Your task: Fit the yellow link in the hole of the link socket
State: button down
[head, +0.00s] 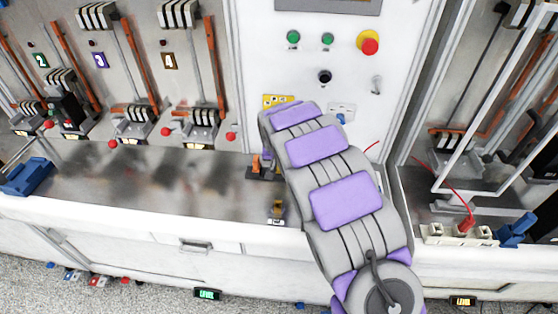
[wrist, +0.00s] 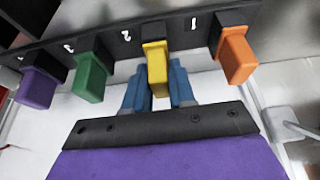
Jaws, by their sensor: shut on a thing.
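The yellow link (wrist: 157,68) hangs at a dark numbered rack bar (wrist: 120,48) in the wrist view, beside the number 2. My gripper (wrist: 158,88) has its blue fingers on either side of the yellow link and is shut on it. The link's upper end meets the bar; I cannot tell whether it is seated there. In the head view my arm hides the gripper and the yellow link. A small block with a yellowish top (head: 277,211) stands near the bench's front edge; I cannot tell whether it is the link socket.
An orange link (wrist: 236,58) is close to the right of the yellow one; a green link (wrist: 91,75) and a purple link (wrist: 38,86) are to the left. The steel bench (head: 130,180) has free room left of my arm. A red emergency button (head: 369,43) is on the panel.

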jog(key=shift+f, duration=0.1)
jog(key=c, duration=0.9)
grip_release()
jog(key=shift+o, duration=0.2)
jog(key=p+v, duration=0.2)
jog(key=v, duration=1.5)
jog(key=shift+a, duration=0.15)
jog(key=s+d+r+g+h, duration=0.1)
jog(key=s+d+r+g, duration=0.2)
jog(key=s+d, duration=1.2)
jog(key=s+d+f+g, duration=0.1)
jog(key=s+d, duration=0.1)
jog(key=s, duration=1.2)
jog(key=s+d+f+g+y+b, duration=0.1)
jog(key=s+d+g, duration=0.1)
jog(key=s, duration=1.2)
jog(key=shift+d, duration=0.2)
